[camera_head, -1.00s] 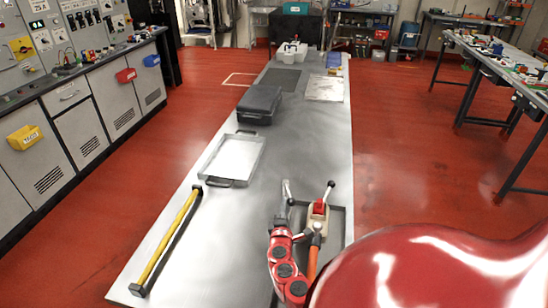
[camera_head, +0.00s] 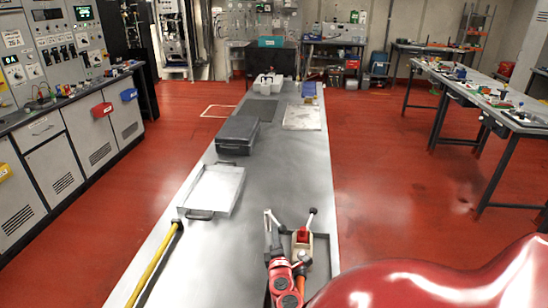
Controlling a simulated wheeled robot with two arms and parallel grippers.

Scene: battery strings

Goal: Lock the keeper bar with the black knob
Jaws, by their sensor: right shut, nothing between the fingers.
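A fixture with a red block (camera_head: 303,235) on a pale body stands in a dark-rimmed tray (camera_head: 322,254) at the near end of the bench. A lever with a black knob (camera_head: 313,211) rises from it, leaning up and right. My right gripper (camera_head: 268,216) is shut and empty, just left of the red block, at the end of my red arm. An orange handle (camera_head: 300,285) lies below the fixture. I cannot tell which part is the keeper bar. My left gripper is not in view.
The long metal bench (camera_head: 255,190) holds a yellow bar (camera_head: 155,265), a shallow tray (camera_head: 214,189) and a dark case (camera_head: 238,136). The bench is clear between the shallow tray and the fixture. My own red body covers the lower right.

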